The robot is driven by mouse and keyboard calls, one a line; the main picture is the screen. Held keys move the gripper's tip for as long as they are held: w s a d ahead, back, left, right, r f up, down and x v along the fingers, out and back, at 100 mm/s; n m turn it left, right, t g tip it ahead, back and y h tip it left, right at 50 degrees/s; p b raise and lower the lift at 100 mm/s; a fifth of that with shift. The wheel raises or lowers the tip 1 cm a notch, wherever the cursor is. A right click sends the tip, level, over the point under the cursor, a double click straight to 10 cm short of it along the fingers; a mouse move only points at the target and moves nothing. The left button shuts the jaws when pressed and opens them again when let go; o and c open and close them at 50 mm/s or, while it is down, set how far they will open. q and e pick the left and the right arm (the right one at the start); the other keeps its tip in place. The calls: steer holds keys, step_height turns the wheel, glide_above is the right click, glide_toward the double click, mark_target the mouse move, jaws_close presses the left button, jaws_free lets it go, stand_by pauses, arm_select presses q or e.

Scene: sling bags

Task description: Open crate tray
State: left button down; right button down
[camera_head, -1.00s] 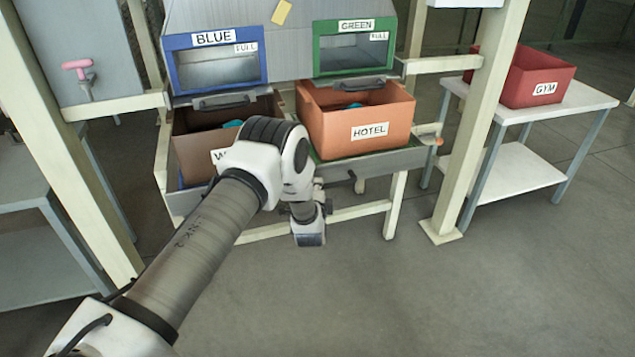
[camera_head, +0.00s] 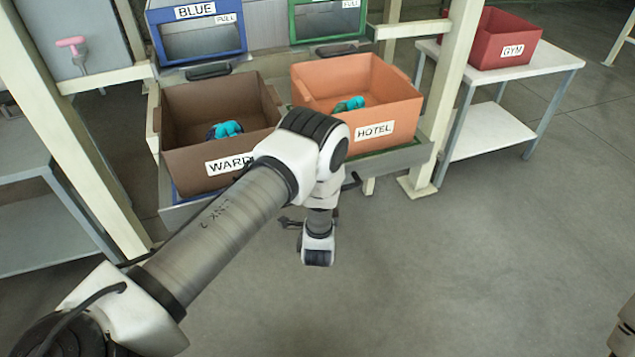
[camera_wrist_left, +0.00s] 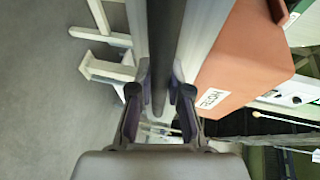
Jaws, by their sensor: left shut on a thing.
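The crate tray (camera_head: 404,160) is a grey frame slid out below the bins. It carries a brown WARD crate (camera_head: 190,165) and an orange HOTEL crate (camera_head: 400,112), which also shows in the left wrist view (camera_wrist_left: 245,55). My left gripper (camera_head: 286,222) is at the tray's front, partly hidden by my arm in the head view. In the left wrist view its two fingers (camera_wrist_left: 160,90) are shut around a dark bar, the tray handle (camera_wrist_left: 168,40).
A blue-framed bin (camera_head: 200,38) and a green-framed bin (camera_head: 325,20) sit above the tray. A red GYM crate (camera_head: 505,45) stands on a white side table (camera_head: 545,60) at right. A pale post (camera_head: 450,90) stands between. The floor in front is clear.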

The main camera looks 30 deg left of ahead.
arm_select(q)
steer(key=shift+s+d, duration=0.2)
steer(key=c, duration=1.1)
jaws_free()
steer(key=v, duration=1.2)
steer(key=shift+w+a, duration=0.1)
steer(key=shift+a, duration=0.05)
